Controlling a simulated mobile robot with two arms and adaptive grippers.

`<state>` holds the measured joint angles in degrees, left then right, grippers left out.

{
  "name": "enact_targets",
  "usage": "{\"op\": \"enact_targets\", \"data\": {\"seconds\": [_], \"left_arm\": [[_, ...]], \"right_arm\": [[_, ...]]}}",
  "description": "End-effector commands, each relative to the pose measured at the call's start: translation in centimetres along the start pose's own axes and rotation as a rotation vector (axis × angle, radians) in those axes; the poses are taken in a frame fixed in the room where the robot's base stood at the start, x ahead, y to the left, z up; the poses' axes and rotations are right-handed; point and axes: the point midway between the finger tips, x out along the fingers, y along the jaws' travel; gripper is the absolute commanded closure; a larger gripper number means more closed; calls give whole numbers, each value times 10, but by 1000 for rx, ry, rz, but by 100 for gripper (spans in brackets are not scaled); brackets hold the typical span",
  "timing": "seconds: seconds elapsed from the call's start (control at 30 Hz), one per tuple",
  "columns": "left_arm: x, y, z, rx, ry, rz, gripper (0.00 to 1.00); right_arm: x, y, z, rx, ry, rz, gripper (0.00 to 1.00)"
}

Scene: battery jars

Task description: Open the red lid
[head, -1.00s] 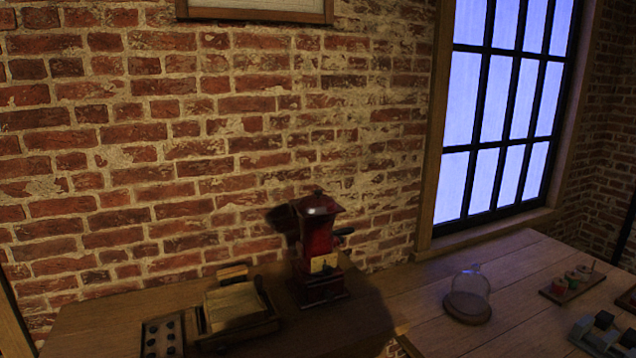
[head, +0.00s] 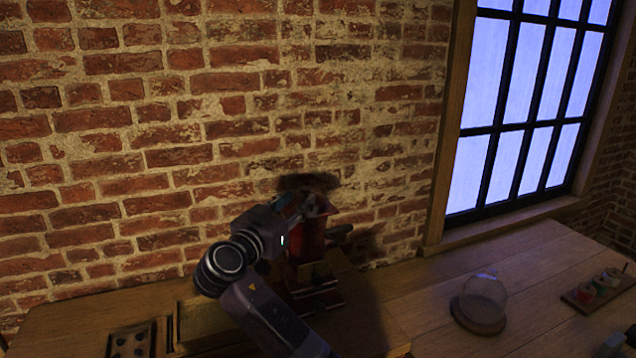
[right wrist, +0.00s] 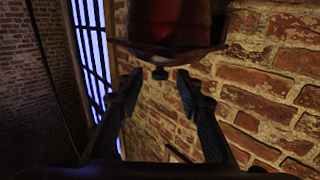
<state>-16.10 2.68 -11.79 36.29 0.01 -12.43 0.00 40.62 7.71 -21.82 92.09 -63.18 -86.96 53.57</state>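The red grinder (head: 312,242) stands upright on the wooden side table by the brick wall. My right gripper (head: 312,205) is at its top and hides most of the lid in the head view. In the right wrist view the red lid (right wrist: 170,22) shows at the top edge, with its small dark knob (right wrist: 160,73) pointing down in the picture. The fingers of my right gripper (right wrist: 158,80) are open, one on each side of the knob, with gaps showing; I cannot tell their exact depth relative to it. My left gripper is not in view.
A wooden box (head: 205,322) and a dark tray with round holes (head: 132,342) lie left of the grinder. A glass dome (head: 484,298) on a wooden base stands on the table to the right, near a small board with coloured pieces (head: 598,288).

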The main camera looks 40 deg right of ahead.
Motion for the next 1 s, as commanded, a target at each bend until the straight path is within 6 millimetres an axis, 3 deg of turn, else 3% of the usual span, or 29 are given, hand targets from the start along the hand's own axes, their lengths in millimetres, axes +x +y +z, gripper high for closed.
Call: {"op": "enact_targets", "data": {"seconds": [0.13, 0.3, 0.43, 0.57, 0.7, 0.83, 1.0], "left_arm": [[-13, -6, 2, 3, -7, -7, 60], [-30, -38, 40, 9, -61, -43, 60], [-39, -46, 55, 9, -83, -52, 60], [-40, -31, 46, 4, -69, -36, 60], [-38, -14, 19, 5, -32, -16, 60], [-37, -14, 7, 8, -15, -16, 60], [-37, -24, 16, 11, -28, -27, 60]], "right_arm": [[18, 0, -5, -3, 2, 1, 66], [47, 0, -5, -4, 1, 1, 66], [63, 0, -4, -2, 0, 0, 66], [72, 0, -2, -2, -1, -2, 66], [74, -1, 0, 0, -2, -3, 66], [74, -1, 1, 0, -2, -3, 66], [74, -1, 0, 0, -2, -3, 83]]}}
